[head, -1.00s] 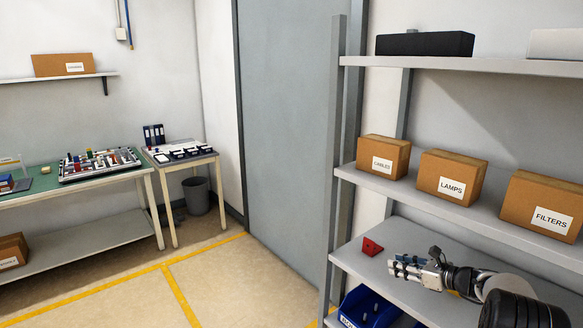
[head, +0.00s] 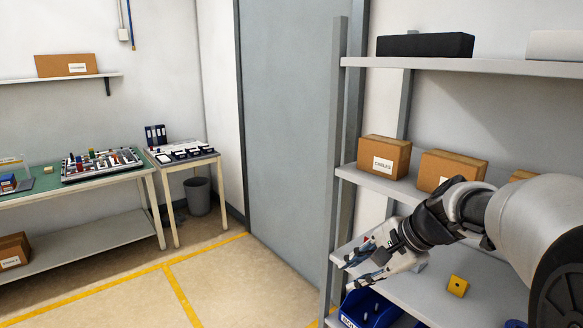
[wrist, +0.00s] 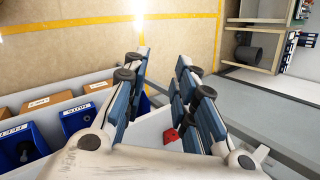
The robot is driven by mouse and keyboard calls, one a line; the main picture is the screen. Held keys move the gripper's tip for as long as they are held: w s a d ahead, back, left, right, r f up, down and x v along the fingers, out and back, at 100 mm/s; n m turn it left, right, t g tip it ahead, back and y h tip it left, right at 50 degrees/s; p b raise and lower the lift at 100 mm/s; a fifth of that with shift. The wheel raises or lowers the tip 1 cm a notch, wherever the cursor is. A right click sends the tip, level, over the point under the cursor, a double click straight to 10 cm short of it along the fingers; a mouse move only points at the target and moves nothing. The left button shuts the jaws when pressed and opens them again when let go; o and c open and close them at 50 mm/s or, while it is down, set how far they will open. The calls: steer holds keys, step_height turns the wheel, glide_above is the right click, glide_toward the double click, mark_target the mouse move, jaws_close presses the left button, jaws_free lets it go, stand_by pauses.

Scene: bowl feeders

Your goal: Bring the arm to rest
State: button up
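My gripper (head: 350,274) is in front of the left end of the lower shelf board (head: 405,290), beside the upright post. In the wrist view my gripper (wrist: 163,57) has its two blue-padded fingers spread, with nothing between them. My arm reaches in from the right edge of the head view and covers part of the shelf.
A red block (wrist: 171,136) and a yellow block (head: 458,286) lie on that shelf. Blue bins (head: 368,310) sit below it. Cardboard boxes (head: 384,157) stand one board above. The floor (head: 245,285) to the left is clear.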

steer(key=s+f+n+h, duration=0.1)
steer(key=s+n+h, duration=0.2)
steer(key=s, duration=1.1)
steer(key=s+f+n+h, duration=0.1)
steer(key=s+n+h, duration=0.1)
steer(key=s+n, duration=0.8)
steer(key=s, duration=0.4)
steer(key=shift+s+f+h, duration=0.15)
steer(key=shift+f+h, duration=0.15)
steer(key=shift+h, duration=0.1)
steer(key=shift+d, duration=0.1)
